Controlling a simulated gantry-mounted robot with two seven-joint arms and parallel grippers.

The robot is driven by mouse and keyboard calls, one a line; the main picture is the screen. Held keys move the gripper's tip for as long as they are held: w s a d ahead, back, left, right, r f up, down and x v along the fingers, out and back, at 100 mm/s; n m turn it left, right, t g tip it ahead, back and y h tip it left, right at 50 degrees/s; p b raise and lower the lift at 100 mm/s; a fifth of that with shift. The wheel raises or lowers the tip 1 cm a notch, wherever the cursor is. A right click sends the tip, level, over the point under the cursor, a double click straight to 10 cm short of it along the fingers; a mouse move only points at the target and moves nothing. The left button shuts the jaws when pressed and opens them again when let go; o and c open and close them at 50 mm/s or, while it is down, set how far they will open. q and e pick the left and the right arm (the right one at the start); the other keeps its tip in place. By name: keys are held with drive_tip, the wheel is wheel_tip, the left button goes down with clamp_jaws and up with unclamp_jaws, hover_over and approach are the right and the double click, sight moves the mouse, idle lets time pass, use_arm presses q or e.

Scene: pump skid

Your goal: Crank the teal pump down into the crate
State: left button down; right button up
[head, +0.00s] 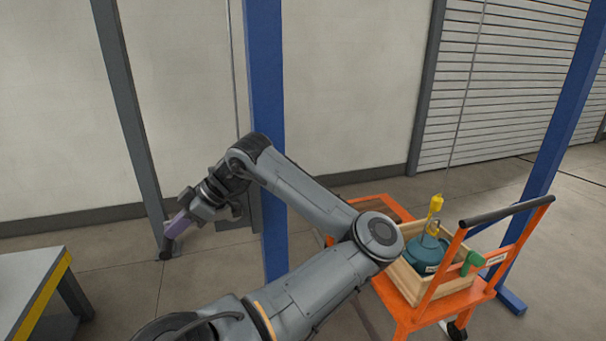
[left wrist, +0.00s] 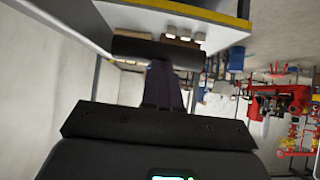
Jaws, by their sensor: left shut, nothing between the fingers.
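The teal pump (head: 424,254) hangs by a yellow hook (head: 436,204) on a thin cable. Its lower part is inside the wooden crate (head: 404,286), hidden by the crate wall; I cannot tell whether it touches the crate floor. My left gripper (head: 172,238) is far to the left of the pump, by the foot of a grey post, with its purple fingers shut. In the left wrist view, a black cylinder (left wrist: 158,51) lies across the ends of the purple fingers (left wrist: 163,85); I cannot tell whether it touches them. No crank is clearly recognisable. My right gripper is out of view.
The crate sits on an orange cart (head: 420,312) with a black push bar (head: 506,210). Blue posts (head: 266,120) and a grey post (head: 128,110) stand around. A yellow-edged table (head: 30,280) is at the lower left. Red equipment (left wrist: 292,100) shows in the left wrist view.

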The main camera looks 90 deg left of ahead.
use_arm(q)
drive_tip(key=shift+s+f+t+p, duration=0.2)
drive_tip(key=shift+f+t+p, duration=0.15)
drive_tip(key=shift+f+t, duration=0.8)
drive_tip(key=shift+f, duration=0.1)
